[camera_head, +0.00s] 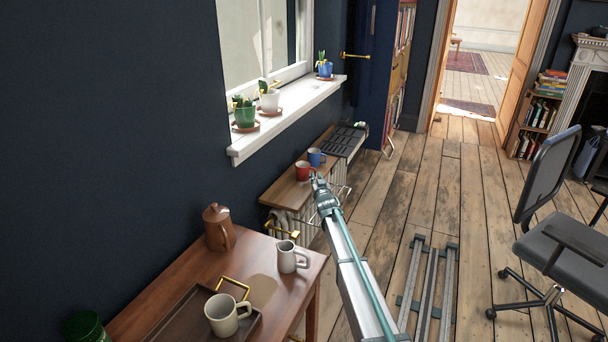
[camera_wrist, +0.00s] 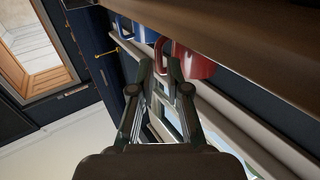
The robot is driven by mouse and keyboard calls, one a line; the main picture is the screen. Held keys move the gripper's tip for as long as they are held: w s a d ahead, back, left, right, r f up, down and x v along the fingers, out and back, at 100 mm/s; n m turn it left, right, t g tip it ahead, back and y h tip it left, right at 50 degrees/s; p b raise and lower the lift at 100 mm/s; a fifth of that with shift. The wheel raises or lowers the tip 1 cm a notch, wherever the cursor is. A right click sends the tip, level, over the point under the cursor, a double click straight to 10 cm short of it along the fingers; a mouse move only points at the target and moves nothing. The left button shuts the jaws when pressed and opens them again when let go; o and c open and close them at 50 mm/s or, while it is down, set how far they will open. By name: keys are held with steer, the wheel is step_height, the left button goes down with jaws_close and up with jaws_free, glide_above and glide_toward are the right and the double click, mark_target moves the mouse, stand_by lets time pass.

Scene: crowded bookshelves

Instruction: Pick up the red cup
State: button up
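The red cup (camera_head: 303,171) stands on the wooden shelf (camera_head: 284,191) beneath the window, and it also shows in the wrist view (camera_wrist: 197,63). My gripper (camera_head: 317,179) is right at the cup's right side in the head view. In the wrist view my gripper (camera_wrist: 160,68) has its two fingers apart, with part of the red handle (camera_wrist: 160,53) showing between the fingertips. The right finger overlaps the cup's edge. I cannot tell whether either finger touches the cup.
A blue cup (camera_head: 316,157) stands just behind the red cup. A dark slatted tray (camera_head: 344,140) lies at the shelf's far end. The windowsill (camera_head: 285,120) with potted plants is above. A table (camera_head: 180,272) with a brown pot, jug and mug is nearer.

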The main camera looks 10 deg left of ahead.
steer(key=x, duration=0.4)
steer(key=shift+w+f, duration=0.1)
steer(key=shift+f, duration=0.1)
jaws_close()
steer(key=shift+r, duration=0.1)
